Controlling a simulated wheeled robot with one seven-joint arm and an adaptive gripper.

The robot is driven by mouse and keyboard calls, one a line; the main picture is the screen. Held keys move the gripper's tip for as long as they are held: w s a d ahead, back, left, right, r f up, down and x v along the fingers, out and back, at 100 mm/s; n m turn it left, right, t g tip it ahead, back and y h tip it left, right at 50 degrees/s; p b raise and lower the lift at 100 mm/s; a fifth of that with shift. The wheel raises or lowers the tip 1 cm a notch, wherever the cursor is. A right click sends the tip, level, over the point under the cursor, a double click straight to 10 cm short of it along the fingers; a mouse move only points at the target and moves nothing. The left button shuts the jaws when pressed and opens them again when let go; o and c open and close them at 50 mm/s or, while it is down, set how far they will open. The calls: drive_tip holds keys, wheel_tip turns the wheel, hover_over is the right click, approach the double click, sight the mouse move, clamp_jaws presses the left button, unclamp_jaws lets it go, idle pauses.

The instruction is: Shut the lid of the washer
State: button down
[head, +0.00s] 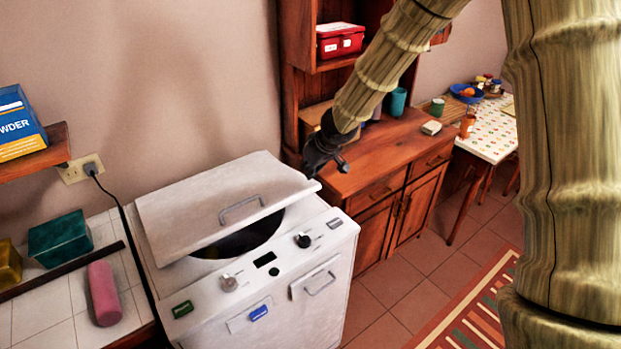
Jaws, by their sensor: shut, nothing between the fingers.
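The white washer (335,262) stands at the lower middle of the head view. Its lid (185,205) is partly open, tilted up above the dark round drum opening (240,242). A grey handle (240,208) sits near the lid's front edge. My gripper (312,173) is shut and empty, at the right front corner of the lid. It looks very near that corner; I cannot tell whether it touches. The fingertips are small and dark in this view.
A wooden cabinet (385,165) stands just right of the washer. A black cord (125,225) runs down the washer's left side. A pink roll (103,292) lies on the tiled counter (45,312) at left. Tiled floor (420,280) is open at front right.

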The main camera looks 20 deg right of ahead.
drive_tip(key=shift+s+d+f+b, duration=0.15)
drive_tip(key=shift+f+b, duration=0.15)
drive_tip(key=shift+f, duration=0.25)
drive_tip(key=shift+s+a+f+b, duration=0.15)
drive_tip(key=shift+f+b, duration=0.15)
drive_tip(key=shift+f, duration=0.25)
drive_tip(key=shift+d, duration=0.1)
drive_tip(key=shift+f, duration=0.15)
